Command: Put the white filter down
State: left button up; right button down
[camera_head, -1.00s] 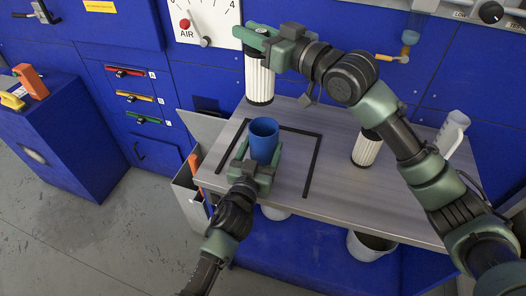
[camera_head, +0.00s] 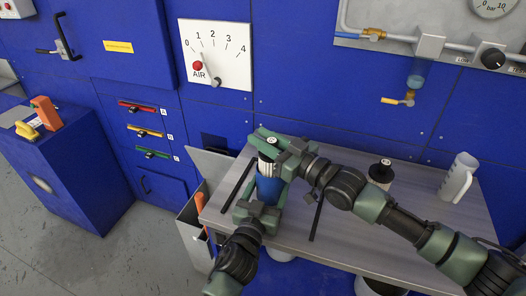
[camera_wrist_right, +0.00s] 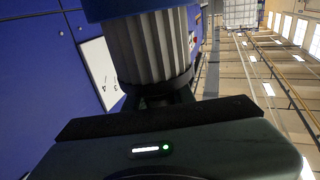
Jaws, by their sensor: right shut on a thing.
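The white filter (camera_head: 268,167) is pleated, with a dark end. My right gripper (camera_head: 271,143) is shut on its upper end and holds it upright over the blue cup (camera_head: 270,190). The filter's lower part is hidden by the cup, so it seems to reach into the mouth; how deep I cannot tell. In the right wrist view the filter's grey-white pleats (camera_wrist_right: 150,50) meet a blue rim (camera_wrist_right: 135,8). My left gripper (camera_head: 260,212) has its fingers on both sides of the cup's lower part.
A second filter with a black top (camera_head: 381,172) and a white jug (camera_head: 459,178) stand to the right on the grey table (camera_head: 420,215). A blue panel with an air gauge (camera_head: 214,55) rises behind.

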jog(key=shift+f, duration=1.95)
jog(key=shift+f, duration=0.1)
jog(key=c, duration=1.2)
grip_release()
jog(key=shift+f, duration=0.1)
jog(key=v, duration=1.2)
